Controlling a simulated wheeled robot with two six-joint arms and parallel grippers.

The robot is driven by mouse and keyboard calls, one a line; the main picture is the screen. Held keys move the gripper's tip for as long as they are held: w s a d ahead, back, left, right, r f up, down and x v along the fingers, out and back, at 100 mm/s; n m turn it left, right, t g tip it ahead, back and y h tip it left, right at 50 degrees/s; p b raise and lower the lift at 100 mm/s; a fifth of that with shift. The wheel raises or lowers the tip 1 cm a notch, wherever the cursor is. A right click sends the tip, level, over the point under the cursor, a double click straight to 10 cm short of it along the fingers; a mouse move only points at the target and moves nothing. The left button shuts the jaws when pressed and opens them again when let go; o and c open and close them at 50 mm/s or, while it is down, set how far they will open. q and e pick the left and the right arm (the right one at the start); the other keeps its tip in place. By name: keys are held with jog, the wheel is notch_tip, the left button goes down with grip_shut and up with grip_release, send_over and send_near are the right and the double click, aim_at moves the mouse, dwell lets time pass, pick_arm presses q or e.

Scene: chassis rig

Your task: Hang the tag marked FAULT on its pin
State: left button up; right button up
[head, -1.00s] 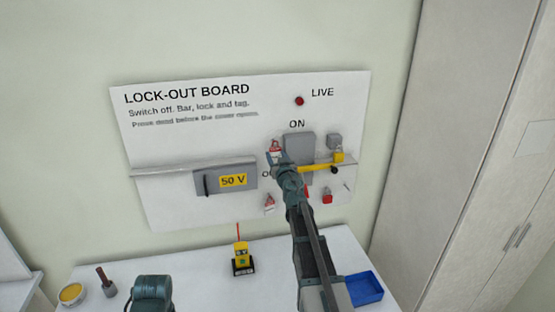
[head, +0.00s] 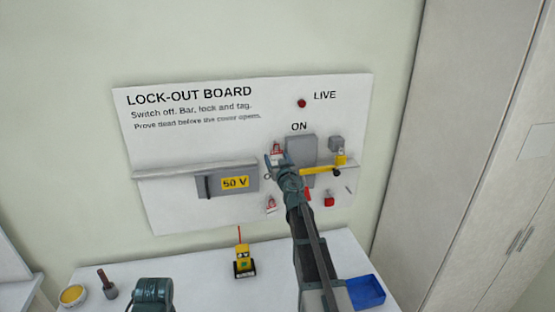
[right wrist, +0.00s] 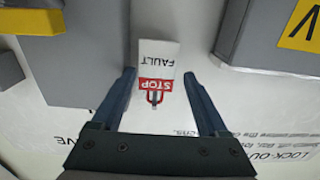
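The FAULT tag (right wrist: 158,62) is white with a red STOP band and a slot near its end. In the right wrist view it appears upside down, between the two fingers of my right gripper (right wrist: 158,80). The fingers are open, with a gap on each side of the tag. In the head view the tag (head: 277,148) is at the board, left of the grey switch, just above my right gripper (head: 276,158). A small grey piece shows in the slot; I cannot tell for sure whether it is the pin.
The lock-out board (head: 180,150) carries a grey switch box (head: 301,150), a yellow bar (head: 318,170), a red padlock (head: 329,199) and another tag (head: 271,204). A grey 50 V cover (head: 215,190) is to the left. A yellow meter (head: 243,262) and blue tray (head: 365,291) are on the table.

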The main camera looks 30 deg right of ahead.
jog(key=shift+s+d, duration=0.15)
jog(key=shift+d, duration=0.05)
dwell(0.4)
jog(key=shift+s, duration=0.25)
jog(key=v, duration=1.3)
jog(key=shift+a, duration=0.35)
